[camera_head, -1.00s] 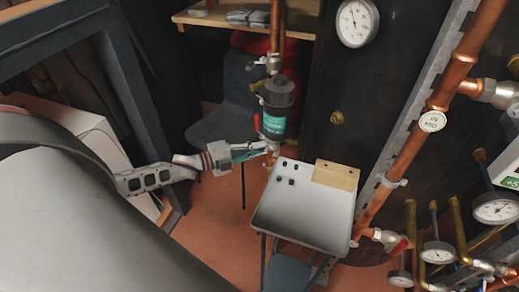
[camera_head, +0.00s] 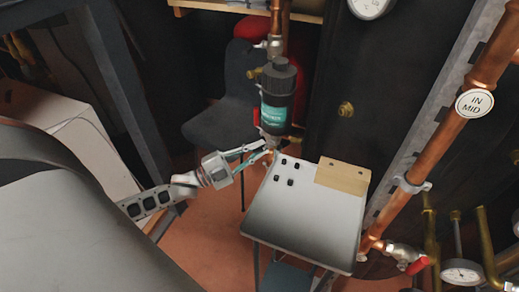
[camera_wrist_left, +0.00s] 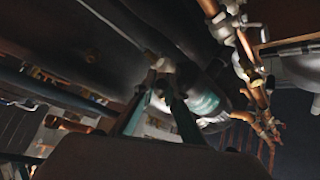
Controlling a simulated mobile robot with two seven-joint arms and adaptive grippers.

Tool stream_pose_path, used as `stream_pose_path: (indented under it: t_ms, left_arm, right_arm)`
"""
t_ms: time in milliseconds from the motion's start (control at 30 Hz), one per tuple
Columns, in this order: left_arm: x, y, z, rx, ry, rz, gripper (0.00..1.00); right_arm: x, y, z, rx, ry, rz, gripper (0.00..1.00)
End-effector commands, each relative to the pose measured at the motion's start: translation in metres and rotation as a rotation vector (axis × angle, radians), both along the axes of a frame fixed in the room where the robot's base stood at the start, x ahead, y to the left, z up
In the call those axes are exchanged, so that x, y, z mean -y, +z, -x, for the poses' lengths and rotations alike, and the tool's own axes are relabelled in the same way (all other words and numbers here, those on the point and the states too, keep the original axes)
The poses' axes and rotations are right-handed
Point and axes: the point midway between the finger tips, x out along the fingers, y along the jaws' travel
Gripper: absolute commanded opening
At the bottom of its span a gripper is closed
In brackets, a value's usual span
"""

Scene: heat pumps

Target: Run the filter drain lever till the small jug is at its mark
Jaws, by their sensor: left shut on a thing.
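The filter (camera_head: 278,92) is a dark canister with a teal label on a vertical copper pipe, in the middle of the head view. My left gripper (camera_head: 268,154) reaches in from the left to just below it, shut on a small part there. That part, at the place of the filter drain lever, is mostly covered by the fingertips. In the left wrist view, the two teal fingers (camera_wrist_left: 161,92) meet at a small metal fitting beside the filter's teal body (camera_wrist_left: 205,104). I cannot make out the small jug or its mark. My right gripper is out of view.
A dark chair (camera_head: 222,125) is behind. Copper pipe (camera_head: 447,135), valves and gauges (camera_head: 462,272) crowd the right side.

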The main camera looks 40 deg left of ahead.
Motion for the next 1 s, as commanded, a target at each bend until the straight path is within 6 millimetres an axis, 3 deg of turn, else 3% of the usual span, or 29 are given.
stream_pose_path:
  t_ms: [367,400,767,1000]
  left_arm:
    - [0.001,-0.002,0.001,-0.002,0.0,0.002,0.0]
    - [0.001,-0.002,0.001,-0.002,0.0,0.002,0.19]
    - [-0.001,-0.001,0.002,0.0,0.0,0.002,0.19]
    - [-0.016,-0.011,0.029,-0.006,0.001,0.002,0.19]
  right_arm:
    - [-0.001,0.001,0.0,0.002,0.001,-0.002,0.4]
    - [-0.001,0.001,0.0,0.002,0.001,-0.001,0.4]
    - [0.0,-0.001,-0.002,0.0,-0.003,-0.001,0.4]
    - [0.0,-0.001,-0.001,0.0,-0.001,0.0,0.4]
